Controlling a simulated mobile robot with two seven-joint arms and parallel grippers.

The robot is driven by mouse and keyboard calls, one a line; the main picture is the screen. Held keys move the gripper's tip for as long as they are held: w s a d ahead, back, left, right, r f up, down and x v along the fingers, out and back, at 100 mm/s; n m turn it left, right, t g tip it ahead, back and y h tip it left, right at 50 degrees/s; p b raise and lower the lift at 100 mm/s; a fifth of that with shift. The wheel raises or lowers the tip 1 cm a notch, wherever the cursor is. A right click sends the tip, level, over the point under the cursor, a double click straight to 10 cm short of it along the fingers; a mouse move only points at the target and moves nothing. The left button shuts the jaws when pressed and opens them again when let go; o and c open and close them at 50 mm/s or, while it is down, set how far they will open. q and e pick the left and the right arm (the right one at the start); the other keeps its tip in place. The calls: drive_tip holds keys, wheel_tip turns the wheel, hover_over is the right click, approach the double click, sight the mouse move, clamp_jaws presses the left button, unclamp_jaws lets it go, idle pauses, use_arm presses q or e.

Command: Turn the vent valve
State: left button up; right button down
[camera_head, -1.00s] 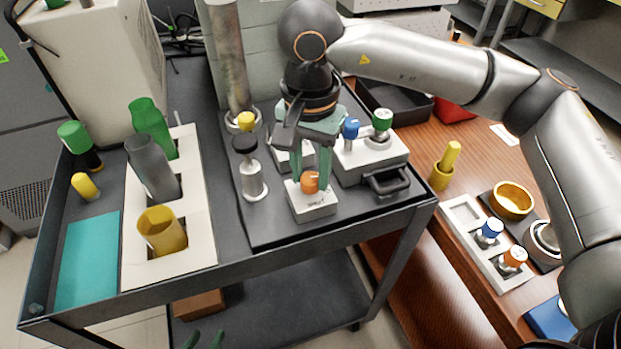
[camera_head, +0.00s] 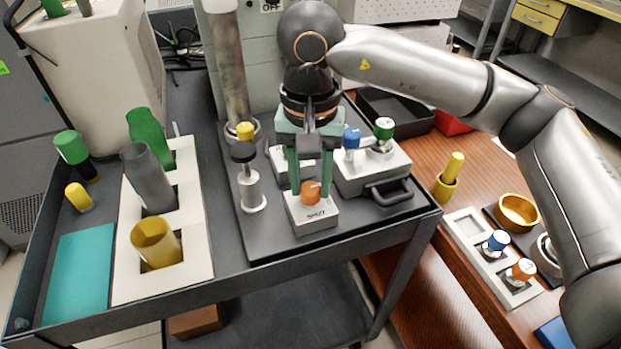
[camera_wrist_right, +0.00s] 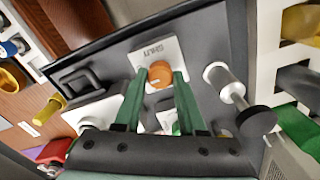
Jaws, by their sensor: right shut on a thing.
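The vent valve's orange knob (camera_head: 310,194) sits on a small white block (camera_head: 313,221) near the front edge of the cart's dark tray. The block carries black lettering that reads like "SHUT". My right gripper (camera_head: 310,187) points down from above with its green fingers shut on the orange knob, one finger on each side. In the right wrist view, the knob (camera_wrist_right: 160,74) lies between the two fingertips, and the white block (camera_wrist_right: 158,53) shows beyond it. A pale mark shows on the knob. My left gripper is not in view.
A metal post with a black cap (camera_head: 250,188) stands left of the block. A white unit with blue and green knobs (camera_head: 372,172) and a dark handle is close on the right. A white rack (camera_head: 190,250) holds several coloured cups further left.

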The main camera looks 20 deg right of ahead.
sight(310, 187)
drive_tip(key=c, duration=0.8)
unclamp_jaws()
drive_tip(key=shift+c, duration=0.2)
drive_tip(key=o, duration=0.3)
drive_tip(key=shift+o, duration=0.2)
wheel_tip(310, 187, up, 13)
drive_tip(key=p, duration=0.2)
drive_tip(key=shift+f, duration=0.2)
drive_tip(key=shift+s, duration=0.1)
